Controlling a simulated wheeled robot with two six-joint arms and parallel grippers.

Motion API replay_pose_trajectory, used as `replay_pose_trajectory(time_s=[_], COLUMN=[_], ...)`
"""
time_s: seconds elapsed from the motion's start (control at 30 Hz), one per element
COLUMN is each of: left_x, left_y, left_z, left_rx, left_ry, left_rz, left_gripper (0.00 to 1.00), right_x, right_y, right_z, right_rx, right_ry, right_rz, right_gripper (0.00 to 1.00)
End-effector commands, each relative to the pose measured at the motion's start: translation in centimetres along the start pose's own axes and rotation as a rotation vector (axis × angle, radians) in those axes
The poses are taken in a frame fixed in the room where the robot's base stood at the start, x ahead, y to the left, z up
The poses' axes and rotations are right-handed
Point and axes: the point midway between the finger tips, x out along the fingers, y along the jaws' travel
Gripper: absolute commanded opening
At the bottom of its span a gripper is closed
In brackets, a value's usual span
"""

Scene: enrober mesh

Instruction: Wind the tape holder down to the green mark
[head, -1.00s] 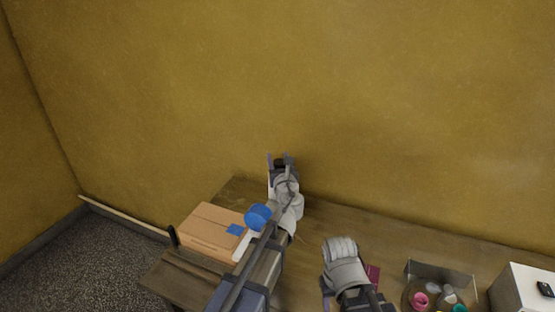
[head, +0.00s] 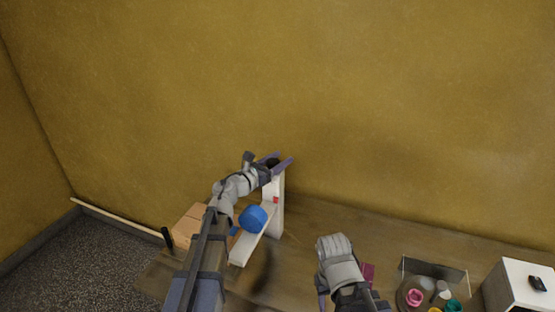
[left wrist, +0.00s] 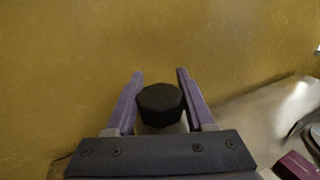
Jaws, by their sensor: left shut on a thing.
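The tape holder is a blue roll (head: 252,219) on a white arm (head: 243,252). It is beside a white upright post (head: 278,210) with a small red mark on its face. A dark knob (left wrist: 160,100) tops the post. My left gripper (head: 275,162) is shut on this knob, which sits between its two purple fingers in the left wrist view. No green mark can be made out. My right arm hangs over the table right of the post; its fingers are mostly hidden, and their opening cannot be told.
A cardboard box (head: 188,226) lies left of the post, partly behind my left arm. At right are a clear tray with several small coloured pots (head: 414,298) and a white box (head: 517,285). The wooden table (head: 312,225) is bare beside the post; a yellow wall stands behind.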

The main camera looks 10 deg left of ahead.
Motion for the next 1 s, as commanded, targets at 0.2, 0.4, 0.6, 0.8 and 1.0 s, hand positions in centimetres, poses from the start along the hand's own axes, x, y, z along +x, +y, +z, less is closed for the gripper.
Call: replay_pose_trajectory(time_s=[0.2, 0.4, 0.6, 0.8, 1.0], left_x=[0.2, 0.1, 0.0, -0.1, -0.1], left_y=[-0.1, -0.6, -0.8, -1.0, -1.0], left_z=[0.0, 0.0, 0.0, 0.0, 0.0], left_rx=[0.001, 0.001, 0.000, 0.000, 0.000], left_ry=[0.000, 0.000, 0.000, 0.000, -0.001], left_rz=[-0.160, -0.266, -0.326, -0.349, -0.353], left_gripper=[0.00, 0.00, 0.00, 0.00, 0.00], right_x=[0.0, 0.0, 0.0, 0.0, 0.0], right_y=[0.0, 0.0, 0.0, 0.0, 0.0], right_z=[0.0, 0.0, 0.0, 0.0, 0.0], right_rx=[0.000, 0.000, 0.000, 0.000, 0.000], right_ry=[0.000, 0.000, 0.000, 0.000, 0.000], right_rz=[0.000, 0.000, 0.000, 0.000, 0.000], right_gripper=[0.50, 0.50, 0.50, 0.50, 0.50])
